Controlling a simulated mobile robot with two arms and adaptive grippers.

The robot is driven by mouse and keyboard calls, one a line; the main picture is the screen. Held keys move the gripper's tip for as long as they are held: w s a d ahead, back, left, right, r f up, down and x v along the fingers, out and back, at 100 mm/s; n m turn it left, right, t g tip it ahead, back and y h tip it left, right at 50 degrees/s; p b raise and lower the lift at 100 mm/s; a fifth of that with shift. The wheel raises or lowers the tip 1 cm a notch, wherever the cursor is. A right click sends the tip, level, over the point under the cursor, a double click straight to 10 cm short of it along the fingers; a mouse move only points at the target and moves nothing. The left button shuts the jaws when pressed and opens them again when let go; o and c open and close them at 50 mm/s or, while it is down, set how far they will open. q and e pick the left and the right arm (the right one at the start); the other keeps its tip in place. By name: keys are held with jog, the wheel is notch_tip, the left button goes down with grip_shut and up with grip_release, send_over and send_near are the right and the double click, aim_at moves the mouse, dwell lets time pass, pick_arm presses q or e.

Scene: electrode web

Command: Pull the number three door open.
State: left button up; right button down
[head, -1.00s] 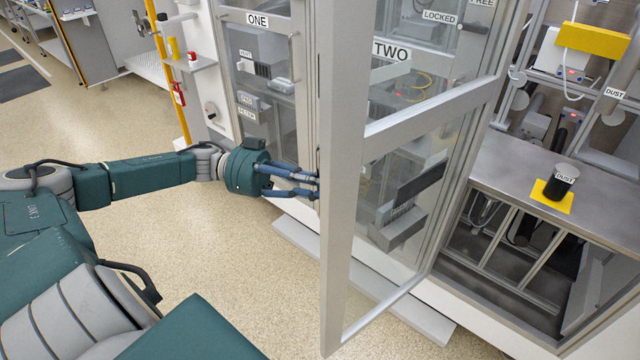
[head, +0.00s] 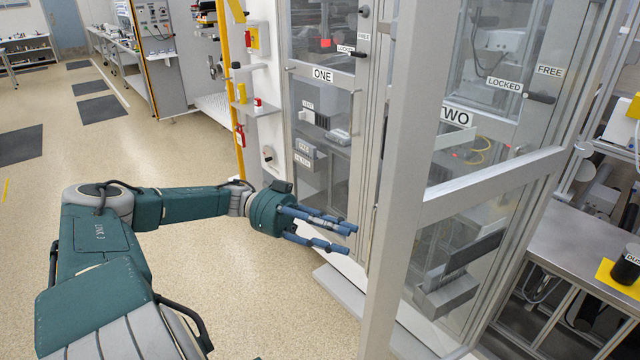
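A framed glass door (head: 492,188) stands swung open toward me, its free edge on the left and its far side at the right by the open bay. No number shows on it, so I cannot read whether it is number three. Door ONE (head: 323,75) is behind it to the left, shut. Door TWO (head: 457,117) shows through the open door's glass, its sign partly covered by the frame. My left gripper (head: 345,238) is open and empty, its fingers spread, just left of the open door's free edge with a small gap in the picture. My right gripper is not in view.
A steel counter (head: 585,240) with a black dust container (head: 627,266) on a yellow pad lies right of the door. Door TWO's handle (head: 541,98) sits between LOCKED and FREE labels. A yellow post (head: 230,95) and small shelf stand left.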

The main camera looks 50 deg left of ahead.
pick_arm(q)
jog(key=v, duration=0.5)
jog(key=shift+s+a, duration=0.1)
jog(key=shift+a, duration=0.05)
jog(key=shift+f, duration=0.1)
